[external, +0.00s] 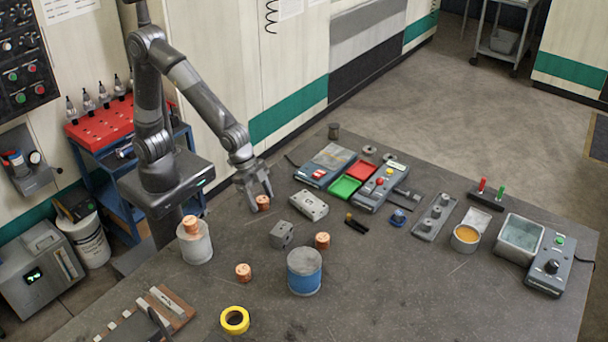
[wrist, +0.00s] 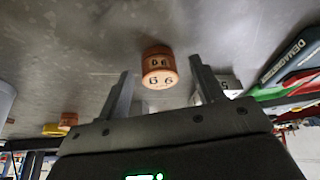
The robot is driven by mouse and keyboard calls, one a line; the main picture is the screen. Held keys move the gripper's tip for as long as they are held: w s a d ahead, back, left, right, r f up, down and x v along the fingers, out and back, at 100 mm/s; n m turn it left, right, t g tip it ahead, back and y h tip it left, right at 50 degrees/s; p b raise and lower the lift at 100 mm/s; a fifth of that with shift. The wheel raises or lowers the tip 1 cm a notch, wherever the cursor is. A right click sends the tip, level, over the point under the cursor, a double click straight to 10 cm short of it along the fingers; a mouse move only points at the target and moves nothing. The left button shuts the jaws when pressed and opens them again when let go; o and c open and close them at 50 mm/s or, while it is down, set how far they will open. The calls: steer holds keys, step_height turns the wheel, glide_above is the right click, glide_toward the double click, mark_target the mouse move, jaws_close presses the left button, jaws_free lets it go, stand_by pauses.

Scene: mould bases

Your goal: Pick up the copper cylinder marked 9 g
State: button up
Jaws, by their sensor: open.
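In the wrist view this copper cylinder (wrist: 158,66) sits between and slightly beyond the two finger ends, with a gap on each side. Its marking looks like 9 g turned upside down, but the small print is hard to read. Other copper cylinders stand on the table, one (external: 322,240) beside the blue-banded can and one (external: 243,272) nearer the front. Another (external: 191,225) sits on a grey-white canister. Their marks are not readable.
A grey metal block (external: 309,205) lies right of my gripper, and a smaller grey block (external: 281,235) in front. The blue-banded can (external: 305,272), yellow tape roll (external: 235,320) and canister (external: 196,245) stand around.

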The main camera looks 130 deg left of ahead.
steer(key=shift+c, duration=0.3)
steer(key=c, duration=1.2)
steer(key=shift+r, duration=0.1)
steer(key=shift+c, duration=0.2)
